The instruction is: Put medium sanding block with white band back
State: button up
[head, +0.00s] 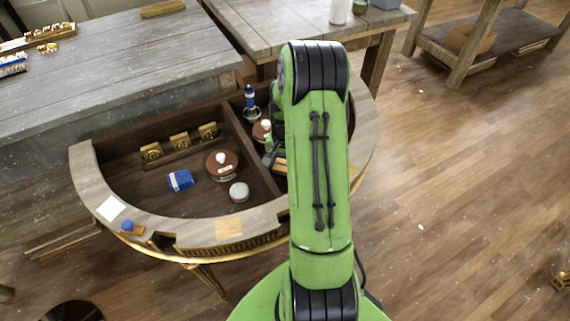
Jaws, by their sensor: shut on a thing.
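My gripper (268,159) is small and partly covered by my green arm, over the right compartment of the half-round console. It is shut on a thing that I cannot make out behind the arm. A tan wooden piece (281,164) shows just beside the fingers; I cannot tell whether they touch it. A blue block with a pale band (180,180) lies in the left compartment, apart from the gripper. I cannot tell whether it is the medium sanding block.
The console's rim (89,180) and divider (250,155) bound the compartments. The left one holds a brown round pot (222,165), a white-topped jar (239,192) and brass pieces (180,141). A blue-topped bottle (250,97) stands right of the divider. Grey tables (130,60) stand behind.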

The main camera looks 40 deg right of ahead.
aim_at(285, 165)
jog(key=o, duration=1.1)
jog(key=shift+f, duration=0.1)
jog(key=a+r+n+t+p, duration=0.1)
jog(key=a+r+p, duration=0.15)
jog(key=r, duration=0.75)
jog(key=a+r+n+p, duration=0.15)
jog(key=a+r, duration=0.25)
jog(key=r, duration=0.6)
jog(key=s+a+r+n+t, duration=0.2)
jog(key=s+a+r+n, duration=0.2)
jog(key=s+a, duration=0.3)
jog(key=s+a+r+n+t, duration=0.2)
jog(key=s+a+r+n, duration=0.2)
jog(key=s+a, duration=0.4)
jog(key=shift+s+a+n+t, duration=0.2)
jog(key=shift+a+n+t, duration=0.1)
jog(key=shift+a+n, duration=0.5)
jog(key=shift+d+r, duration=0.1)
jog(key=shift+r, duration=0.1)
